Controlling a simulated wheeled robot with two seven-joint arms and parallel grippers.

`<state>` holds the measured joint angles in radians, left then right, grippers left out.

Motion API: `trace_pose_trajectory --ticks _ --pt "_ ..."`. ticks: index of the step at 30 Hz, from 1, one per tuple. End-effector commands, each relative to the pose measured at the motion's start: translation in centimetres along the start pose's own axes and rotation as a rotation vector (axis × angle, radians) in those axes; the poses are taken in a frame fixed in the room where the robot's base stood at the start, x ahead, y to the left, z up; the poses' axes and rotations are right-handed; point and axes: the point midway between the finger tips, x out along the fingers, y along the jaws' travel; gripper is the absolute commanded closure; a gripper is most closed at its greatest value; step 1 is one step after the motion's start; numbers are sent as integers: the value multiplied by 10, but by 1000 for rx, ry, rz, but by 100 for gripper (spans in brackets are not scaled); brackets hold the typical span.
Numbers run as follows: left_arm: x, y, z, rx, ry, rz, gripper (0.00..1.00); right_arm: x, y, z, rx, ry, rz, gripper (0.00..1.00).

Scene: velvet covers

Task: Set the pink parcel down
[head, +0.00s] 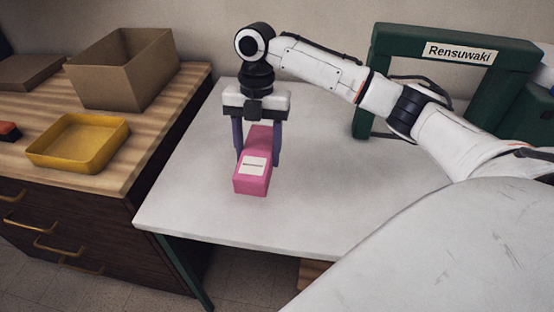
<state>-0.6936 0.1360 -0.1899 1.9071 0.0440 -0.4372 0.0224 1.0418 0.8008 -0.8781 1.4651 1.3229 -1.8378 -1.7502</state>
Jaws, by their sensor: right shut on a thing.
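The pink parcel (251,178) is a long box with a white label on top. It is over the left part of the white table (330,195). My right gripper (258,160) points down from above and is shut on the parcel, one finger on each side. I cannot tell whether the parcel's underside touches the table or is slightly above it. My left gripper is out of view.
A wooden-topped cabinet on the left holds an open cardboard box (125,72), a yellow tray (78,143) and a small orange-and-dark object (9,131). A green frame labelled Rensuwaki (390,52) stands at the table's back right. The table's front middle is clear.

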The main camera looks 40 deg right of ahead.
Motion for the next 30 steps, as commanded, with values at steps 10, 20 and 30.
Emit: trace_pose_trajectory --ticks 10,20,30 --pt "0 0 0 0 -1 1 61 45 0 7 1 1 0 78" --pt "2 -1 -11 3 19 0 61 76 0 12 -1 -1 3 78" --pt "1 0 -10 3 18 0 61 78 0 12 0 -1 1 34"
